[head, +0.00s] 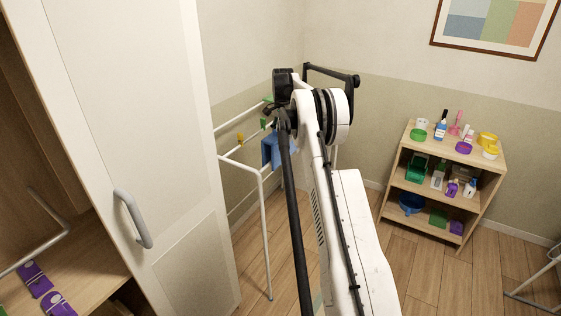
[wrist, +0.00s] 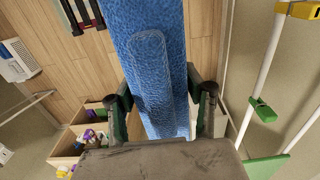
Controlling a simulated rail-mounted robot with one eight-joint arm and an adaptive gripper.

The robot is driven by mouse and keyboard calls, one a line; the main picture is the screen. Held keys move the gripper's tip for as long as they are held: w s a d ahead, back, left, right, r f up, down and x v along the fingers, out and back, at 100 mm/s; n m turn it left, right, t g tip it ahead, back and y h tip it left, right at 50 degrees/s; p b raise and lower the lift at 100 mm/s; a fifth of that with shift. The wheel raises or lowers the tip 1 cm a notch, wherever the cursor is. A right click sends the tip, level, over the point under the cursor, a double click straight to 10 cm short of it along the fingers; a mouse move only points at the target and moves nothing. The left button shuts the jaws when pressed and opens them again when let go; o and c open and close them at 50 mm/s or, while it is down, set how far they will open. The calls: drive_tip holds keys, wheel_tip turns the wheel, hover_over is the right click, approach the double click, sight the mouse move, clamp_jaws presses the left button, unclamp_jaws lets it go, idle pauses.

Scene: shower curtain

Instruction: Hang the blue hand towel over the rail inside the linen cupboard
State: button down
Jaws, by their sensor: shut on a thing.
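The blue hand towel (head: 270,150) hangs at the white drying rack in the head view, partly hidden by my arm. In the wrist view the towel (wrist: 155,60) runs from the top edge down between my fingers. My gripper (wrist: 163,105) is shut on it; in the head view the fingers are mostly hidden behind my arm. I cannot tell whether the towel still touches the rack. The linen cupboard's white door (head: 140,110) stands at the left. A pale rail (head: 42,245) shows inside the cupboard at the far left.
The drying rack (head: 264,215) carries green clips (head: 266,103) and a yellow clip (head: 240,138). Purple items (head: 33,278) lie on the cupboard shelf. The door handle (head: 133,218) sticks out. A shelf unit (head: 395,185) with bottles and tubs stands at the right. Some floor (head: 350,205) is clear.

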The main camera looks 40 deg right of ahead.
sight(283, 125)
drive_tip(key=shift+r+p, duration=0.95)
drive_tip(key=shift+r, duration=1.6)
